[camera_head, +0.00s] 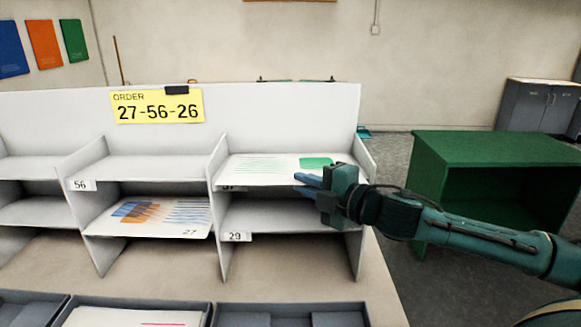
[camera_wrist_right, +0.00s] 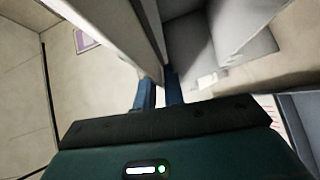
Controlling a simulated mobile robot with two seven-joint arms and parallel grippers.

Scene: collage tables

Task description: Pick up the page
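A white page (camera_head: 265,168) with green lines and a green patch lies in the upper right compartment of the white shelf, its front edge at the opening. My right gripper (camera_head: 306,181) is at the right part of that front edge, its blue fingers pointing left. In the right wrist view the fingers (camera_wrist_right: 160,90) stand a narrow gap apart, with a pale thin edge between them; whether it is page or shelf board is unclear. Another page (camera_head: 165,215), with blue and orange strokes and marked 27, lies in the lower middle compartment. My left gripper is out of view.
A yellow order card (camera_head: 157,106) reads 27-56-26. Labels 56 (camera_head: 81,185) and 29 (camera_head: 237,237) mark compartments. Dark trays (camera_head: 262,308) line the table's front; one holds a page. A green cabinet (camera_head: 490,147) stands right of the shelf.

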